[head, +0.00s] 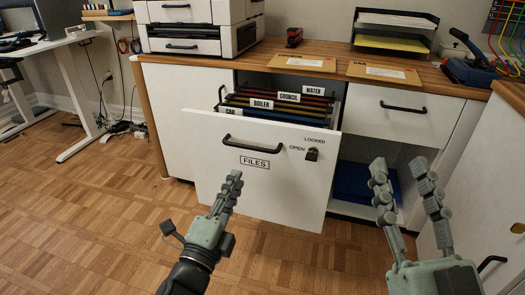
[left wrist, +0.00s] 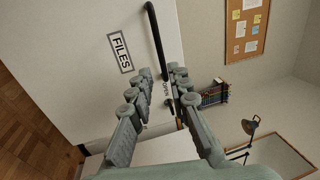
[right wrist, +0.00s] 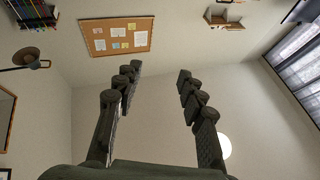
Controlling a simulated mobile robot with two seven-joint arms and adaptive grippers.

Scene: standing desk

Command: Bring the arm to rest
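The white file drawer (head: 262,172) labelled FILES stands pulled out of the cabinet, with hanging folders (head: 280,100) showing inside. Its black handle (head: 253,146) also shows in the left wrist view (left wrist: 155,40). My left gripper (head: 235,176) is in front of the drawer, below and left of the handle; in the left wrist view (left wrist: 161,72) its fingers are apart with nothing held between them. My right gripper (head: 400,168) is raised at the right, in front of the cabinet. Its fingers are spread and empty, pointing up in the right wrist view (right wrist: 159,70).
A wooden desktop (head: 340,65) above the drawer carries a printer (head: 200,25), envelopes (head: 385,71), a red stapler (head: 294,36), a paper tray (head: 395,28) and a blue hole punch (head: 470,70). A white cabinet (head: 490,180) stands close at the right.

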